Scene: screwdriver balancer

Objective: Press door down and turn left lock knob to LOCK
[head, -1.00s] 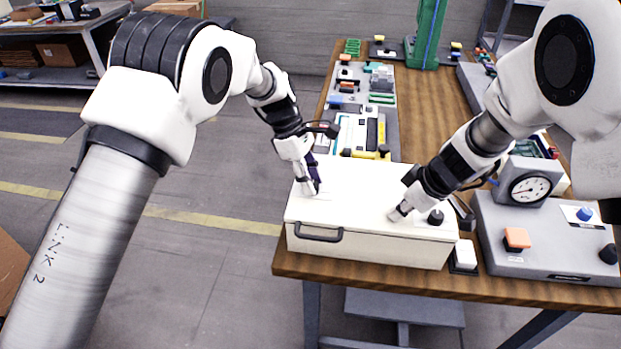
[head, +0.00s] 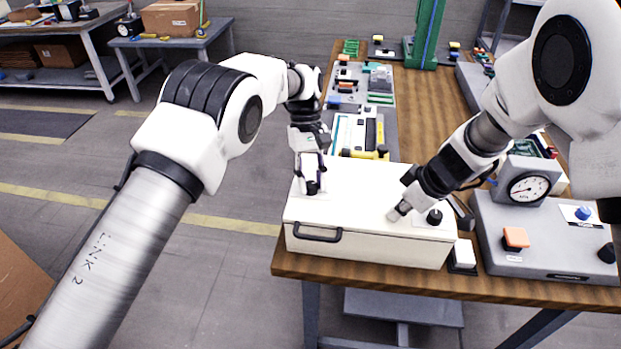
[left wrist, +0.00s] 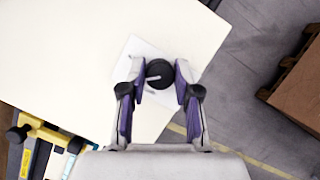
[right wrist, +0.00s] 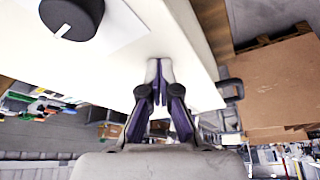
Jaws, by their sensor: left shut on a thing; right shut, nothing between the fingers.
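The door is the cream lid (head: 365,195) of a box on the table, with a black handle (head: 318,233) on its front. It looks closed. The left lock knob (left wrist: 159,73) is black and round with a white mark, on a white plate near the lid's left end. That knob also shows in the right wrist view (right wrist: 72,15).
A white switch (head: 464,254) sits beside the box. Tools and parts (head: 360,130) lie behind the box. The lid's middle is clear.

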